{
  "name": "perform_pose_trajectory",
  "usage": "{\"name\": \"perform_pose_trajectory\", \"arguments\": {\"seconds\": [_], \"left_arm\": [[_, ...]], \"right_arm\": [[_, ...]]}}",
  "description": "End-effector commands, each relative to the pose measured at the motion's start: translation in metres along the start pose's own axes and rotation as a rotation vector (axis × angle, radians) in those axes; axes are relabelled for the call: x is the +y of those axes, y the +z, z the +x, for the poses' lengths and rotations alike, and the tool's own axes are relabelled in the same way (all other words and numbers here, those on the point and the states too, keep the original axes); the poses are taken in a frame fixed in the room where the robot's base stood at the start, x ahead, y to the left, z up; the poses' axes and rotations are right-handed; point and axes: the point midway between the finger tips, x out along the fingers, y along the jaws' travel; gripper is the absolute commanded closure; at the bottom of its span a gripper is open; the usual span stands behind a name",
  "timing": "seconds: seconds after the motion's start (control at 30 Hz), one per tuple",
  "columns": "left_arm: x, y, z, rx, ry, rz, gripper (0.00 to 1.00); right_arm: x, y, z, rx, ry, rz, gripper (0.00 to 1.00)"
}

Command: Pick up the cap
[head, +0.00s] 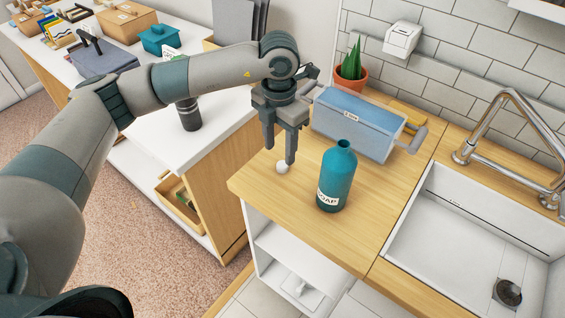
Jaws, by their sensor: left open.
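A small white round object (282,168), which looks like the cap, lies on the wooden counter (335,240) near its left edge. My left gripper (279,153) points down just above and behind it in the head view. Its two fingers are apart with nothing between them. One fingertip appears very close to the white object; I cannot tell whether it touches. A teal bottle (336,178) with a partly visible label stands upright to the right, its neck without a cap. My right gripper is not in view.
A blue lidded box (358,122) with a grey handle and a potted plant (351,72) stand behind. A white sink (470,235) with a metal faucet (515,130) is at the right. The counter in front of the bottle is clear.

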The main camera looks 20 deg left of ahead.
Motion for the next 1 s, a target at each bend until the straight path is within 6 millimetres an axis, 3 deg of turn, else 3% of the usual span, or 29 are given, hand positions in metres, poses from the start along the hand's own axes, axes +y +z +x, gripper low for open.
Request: {"name": "perform_pose_trajectory", "arguments": {"seconds": [0.53,0.77,1.0], "left_arm": [[-0.001,0.001,0.008,0.002,-0.002,0.001,0.54],[-0.002,0.007,0.031,0.003,-0.002,0.0,0.54],[-0.001,0.008,0.054,0.0,0.0,0.001,0.54]], "right_arm": [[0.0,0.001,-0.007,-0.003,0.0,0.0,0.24],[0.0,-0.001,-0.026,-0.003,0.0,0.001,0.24],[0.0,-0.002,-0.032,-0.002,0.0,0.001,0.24]]}}
